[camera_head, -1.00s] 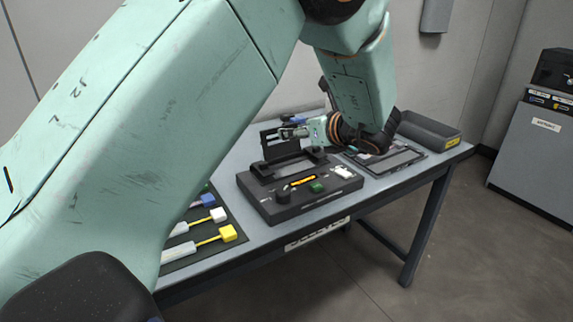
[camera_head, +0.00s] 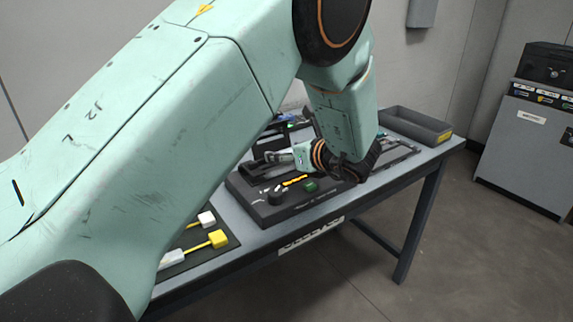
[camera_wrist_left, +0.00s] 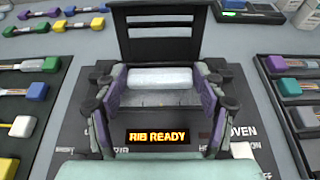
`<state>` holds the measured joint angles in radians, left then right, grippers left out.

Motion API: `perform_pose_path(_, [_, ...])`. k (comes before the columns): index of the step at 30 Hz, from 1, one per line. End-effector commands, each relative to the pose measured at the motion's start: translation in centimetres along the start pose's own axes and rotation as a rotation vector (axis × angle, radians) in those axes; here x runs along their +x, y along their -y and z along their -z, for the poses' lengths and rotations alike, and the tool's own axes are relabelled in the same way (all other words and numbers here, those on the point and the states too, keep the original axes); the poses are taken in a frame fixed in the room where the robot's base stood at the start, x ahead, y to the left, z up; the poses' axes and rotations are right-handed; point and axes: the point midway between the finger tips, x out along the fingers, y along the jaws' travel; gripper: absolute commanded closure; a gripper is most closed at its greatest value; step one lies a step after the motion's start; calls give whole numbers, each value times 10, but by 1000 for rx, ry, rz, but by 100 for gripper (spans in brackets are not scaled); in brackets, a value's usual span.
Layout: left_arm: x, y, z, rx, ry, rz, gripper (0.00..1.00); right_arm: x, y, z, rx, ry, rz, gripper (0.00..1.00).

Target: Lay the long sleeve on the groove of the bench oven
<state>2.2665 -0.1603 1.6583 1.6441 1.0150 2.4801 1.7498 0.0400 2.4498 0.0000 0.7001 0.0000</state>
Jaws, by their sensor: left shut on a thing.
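The bench oven (camera_head: 290,209) is a dark box on the table with its lid (camera_wrist_left: 156,36) standing open. Its display (camera_wrist_left: 158,137) reads "RIB READY" in the left wrist view. The long sleeve (camera_wrist_left: 160,78) is a whitish, translucent cylinder lying crosswise between my left fingers. My left gripper (camera_head: 272,157) is low over the top of the oven, and its fingers (camera_wrist_left: 160,88) are shut on the sleeve near its two ends. The sleeve appears level and in front of the lid. Whether it touches the groove cannot be told. My right gripper is out of view.
A dark mat with yellow and white connectors (camera_head: 218,239) lies left of the oven. An empty grey bin (camera_head: 415,126) stands at the table's far right. Trays with coloured connectors (camera_wrist_left: 292,90) flank the oven in the wrist view. My left arm hides much of the table.

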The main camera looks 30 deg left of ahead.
Motion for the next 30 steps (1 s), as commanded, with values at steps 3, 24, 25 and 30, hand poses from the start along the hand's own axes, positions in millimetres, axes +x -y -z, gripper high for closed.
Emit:
perform_pose_path(3, [9,0,19,3,-2,-1,43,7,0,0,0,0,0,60])
perform_pose_path(24, [15,0,29,0,-1,0,21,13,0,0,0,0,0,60])
perform_pose_path(25, [15,0,29,0,-1,0,21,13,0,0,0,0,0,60])
perform_pose_path(30, [15,0,29,0,-1,0,21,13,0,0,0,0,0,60])
